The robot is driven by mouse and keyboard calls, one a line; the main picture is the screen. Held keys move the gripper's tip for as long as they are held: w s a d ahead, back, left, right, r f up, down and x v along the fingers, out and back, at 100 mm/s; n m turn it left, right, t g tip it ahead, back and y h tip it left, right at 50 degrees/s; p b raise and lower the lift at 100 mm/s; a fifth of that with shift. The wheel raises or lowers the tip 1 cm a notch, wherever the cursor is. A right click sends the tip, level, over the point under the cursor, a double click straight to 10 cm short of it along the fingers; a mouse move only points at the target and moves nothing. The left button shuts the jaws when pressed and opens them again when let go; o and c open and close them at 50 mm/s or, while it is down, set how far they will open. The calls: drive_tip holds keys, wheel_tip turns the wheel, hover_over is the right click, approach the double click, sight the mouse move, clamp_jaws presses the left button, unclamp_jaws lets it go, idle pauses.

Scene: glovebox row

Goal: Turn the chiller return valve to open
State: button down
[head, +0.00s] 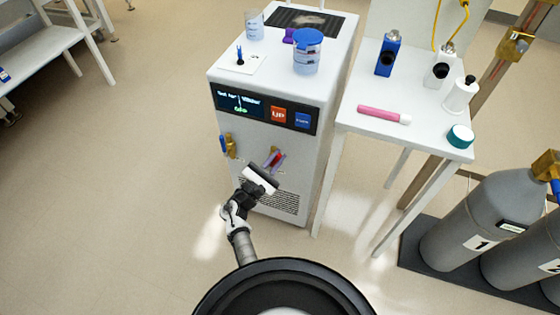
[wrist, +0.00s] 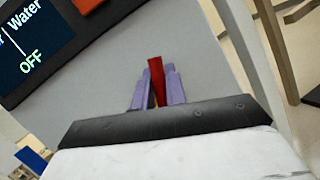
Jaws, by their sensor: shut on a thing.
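The chiller (head: 235,165) is a white cabinet with two brass valves on its front. The right valve has a red handle (head: 274,157), and my gripper (head: 276,163) is at it. In the wrist view, the purple fingers of my gripper (wrist: 158,93) are shut on the red handle (wrist: 156,72), one on each side, with its end standing out between them. The left valve has a blue handle (head: 223,144), untouched; it also shows in the wrist view (wrist: 32,158). No label tells which valve is the return. The red valve's brass body is mostly hidden.
Above the valves are a display (head: 239,102) and an orange UP button (head: 278,114). A blue-lidded jar (head: 307,55) stands on top. To the right are a white table (head: 350,112) with bottles and a pink tube, and grey gas cylinders (head: 460,232). Floor at left is clear.

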drive_tip(key=shift+w+a+r+n+t, duration=0.15)
drive_tip(key=shift+a+n+t, duration=0.25)
drive_tip(key=shift+n, duration=0.6)
drive_tip(key=shift+y, duration=0.3)
drive_tip(key=c, duration=1.4)
unclamp_jaws()
drive_tip(key=shift+c, duration=0.2)
drive_tip(key=b+v, duration=0.2)
drive_tip(key=v, duration=1.2)
drive_tip(key=shift+b, duration=0.4)
drive_tip(key=shift+w, duration=0.1)
drive_tip(key=shift+c, duration=0.4)
